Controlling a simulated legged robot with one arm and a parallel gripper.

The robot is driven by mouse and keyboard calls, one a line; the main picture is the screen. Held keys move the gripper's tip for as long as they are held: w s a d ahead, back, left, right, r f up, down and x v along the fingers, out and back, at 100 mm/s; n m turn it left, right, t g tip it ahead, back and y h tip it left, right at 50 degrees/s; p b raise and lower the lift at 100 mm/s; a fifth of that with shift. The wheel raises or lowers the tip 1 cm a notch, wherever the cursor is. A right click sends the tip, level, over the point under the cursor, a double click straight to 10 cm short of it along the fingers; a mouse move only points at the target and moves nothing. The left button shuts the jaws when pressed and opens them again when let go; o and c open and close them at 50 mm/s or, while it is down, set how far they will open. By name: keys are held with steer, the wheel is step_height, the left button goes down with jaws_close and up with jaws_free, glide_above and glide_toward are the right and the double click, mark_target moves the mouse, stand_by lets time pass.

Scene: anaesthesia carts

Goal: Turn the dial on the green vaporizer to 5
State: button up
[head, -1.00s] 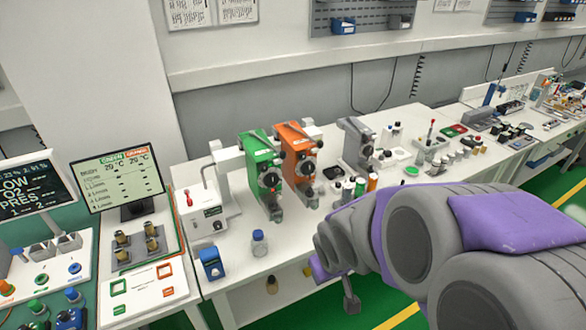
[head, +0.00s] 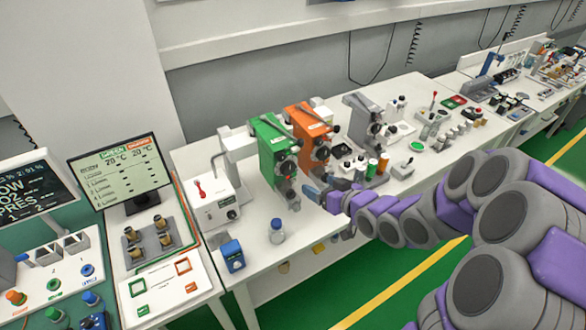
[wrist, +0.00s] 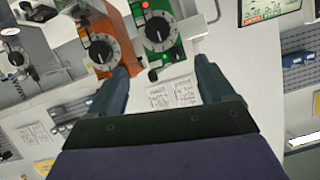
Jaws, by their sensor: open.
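The green vaporizer (head: 266,142) stands on the white bench at the middle left, with a dark round dial (head: 287,168) on its front. In the wrist view its dial (wrist: 158,36) shows near the top centre with a light pointer; its setting is too small to read. The orange vaporizer (head: 306,128) stands just right of it; its dial (wrist: 102,50) is left in the wrist view. My gripper (wrist: 162,66) is open and empty, its two fingers apart. In the head view my gripper (head: 322,196) is in front of the vaporizers, to the right of the green one, apart from its dial.
A grey vaporizer (head: 363,115) and several small bottles stand to the right. A monitor (head: 120,170) with a table of readings stands at left. A blue-capped bottle (head: 277,232) and a blue device (head: 232,256) sit near the front edge.

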glide_toward(288, 169)
steer(key=x, duration=0.7)
steer(key=shift+f+b, duration=0.1)
steer(key=shift+b, duration=0.25)
steer(key=shift+w+f, duration=0.15)
steer(key=shift+w, duration=0.15)
steer(key=shift+w+d+f, duration=0.15)
steer(key=shift+w+d, duration=0.25)
steer(key=shift+w, duration=0.1)
steer(key=shift+a, duration=0.55)
steer(key=shift+a+f, duration=0.1)
steer(key=shift+a, duration=0.25)
steer(key=shift+c, duration=1.4)
steer(key=shift+d, duration=0.45)
steer(key=c, duration=0.5)
steer(key=shift+c, duration=1.4)
